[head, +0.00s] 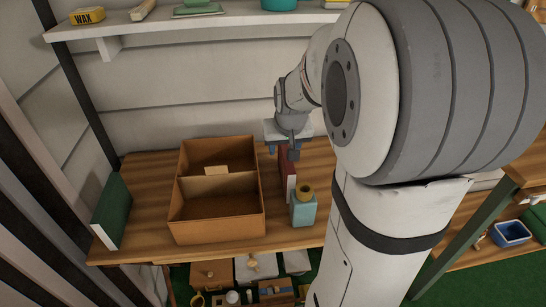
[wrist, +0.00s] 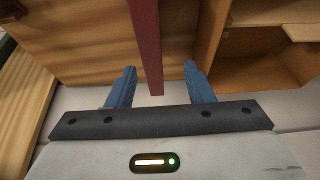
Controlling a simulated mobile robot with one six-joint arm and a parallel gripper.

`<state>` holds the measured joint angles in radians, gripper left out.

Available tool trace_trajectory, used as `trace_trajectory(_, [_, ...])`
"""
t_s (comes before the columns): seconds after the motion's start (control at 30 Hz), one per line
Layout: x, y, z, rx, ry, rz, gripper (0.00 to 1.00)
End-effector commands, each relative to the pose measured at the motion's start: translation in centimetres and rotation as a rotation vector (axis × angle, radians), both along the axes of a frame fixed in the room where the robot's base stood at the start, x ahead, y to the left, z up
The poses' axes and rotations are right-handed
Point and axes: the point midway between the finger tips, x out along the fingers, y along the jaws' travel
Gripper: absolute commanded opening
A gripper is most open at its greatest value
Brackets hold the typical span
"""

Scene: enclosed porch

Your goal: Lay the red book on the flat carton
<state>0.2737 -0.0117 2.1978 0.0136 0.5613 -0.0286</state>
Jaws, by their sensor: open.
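In the wrist view the red book (wrist: 147,45) shows as a narrow strip. My gripper (head: 286,150) is directly above and around the top of the book; in the wrist view my gripper (wrist: 160,70) is open, with one blue finger on each side of it and gaps on both sides. I cannot identify the flat carton for sure; my arm hides much of the table's right part.
The open brown box (head: 218,228) with a divider stands left of the book. The teal jar (head: 303,211) stands close in front of it. A green book (head: 111,212) stands at the table's left end. A wall shelf (head: 225,20) hangs above.

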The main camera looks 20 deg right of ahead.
Motion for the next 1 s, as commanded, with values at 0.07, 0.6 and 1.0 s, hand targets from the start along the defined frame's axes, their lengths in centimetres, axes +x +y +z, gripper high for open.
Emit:
trace_trajectory(0.07, [0.2,-0.5,-1.0,0.001,0.004,-0.009,0.47])
trace_trajectory(0.6, [1.7,-2.0,-5.8,0.0,0.002,-0.023,0.47])
trace_trajectory(1.0, [1.7,-2.0,-5.9,0.0,0.001,-0.024,0.47])
